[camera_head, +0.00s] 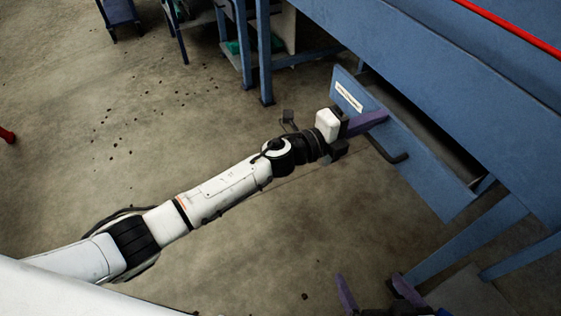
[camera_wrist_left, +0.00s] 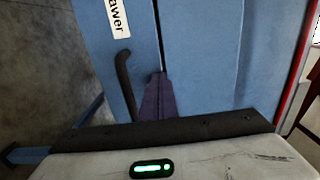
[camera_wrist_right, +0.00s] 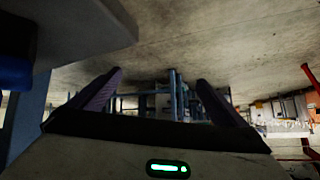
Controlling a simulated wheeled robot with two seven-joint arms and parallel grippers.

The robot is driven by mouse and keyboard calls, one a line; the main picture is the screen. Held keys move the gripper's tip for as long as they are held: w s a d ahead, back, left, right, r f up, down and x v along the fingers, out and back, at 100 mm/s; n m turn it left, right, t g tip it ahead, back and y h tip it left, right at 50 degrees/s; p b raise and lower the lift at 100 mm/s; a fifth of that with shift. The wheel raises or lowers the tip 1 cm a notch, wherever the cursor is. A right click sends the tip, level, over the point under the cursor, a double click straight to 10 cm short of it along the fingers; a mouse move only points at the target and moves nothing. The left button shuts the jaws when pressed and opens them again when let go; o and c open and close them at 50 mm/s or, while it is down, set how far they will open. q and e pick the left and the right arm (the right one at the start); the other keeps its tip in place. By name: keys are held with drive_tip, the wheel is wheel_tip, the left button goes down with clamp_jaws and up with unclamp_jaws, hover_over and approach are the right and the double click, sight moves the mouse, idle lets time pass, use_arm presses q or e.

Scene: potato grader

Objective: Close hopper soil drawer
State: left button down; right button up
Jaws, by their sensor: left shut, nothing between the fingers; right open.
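The soil drawer has a blue front panel (camera_head: 425,180) with a white label (camera_head: 348,97) and a black bar handle (camera_head: 385,150). A dark gap separates the panel from the blue machine body, so the drawer stands partly out. My left gripper (camera_head: 372,120) is shut and empty, its purple fingers at the drawer front beside the handle; whether they touch is unclear. The left wrist view shows its fingers (camera_wrist_left: 159,85) right of the handle (camera_wrist_left: 125,85), below the label (camera_wrist_left: 117,16). My right gripper (camera_head: 374,286) is open and empty at the bottom of the head view, apart from the drawer.
The blue machine body (camera_head: 450,60) fills the upper right, with a red rail (camera_head: 515,28) along it. Blue legs and braces (camera_head: 475,235) stand below the drawer. The concrete floor (camera_head: 120,130) at left is open, with scattered dark clods.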

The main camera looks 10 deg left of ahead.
use_arm(q)
drive_tip(key=x, duration=0.3)
drive_tip(key=shift+w+d+b, duration=0.1)
drive_tip(key=shift+d+b, duration=0.05)
drive_tip(key=shift+b, duration=0.25)
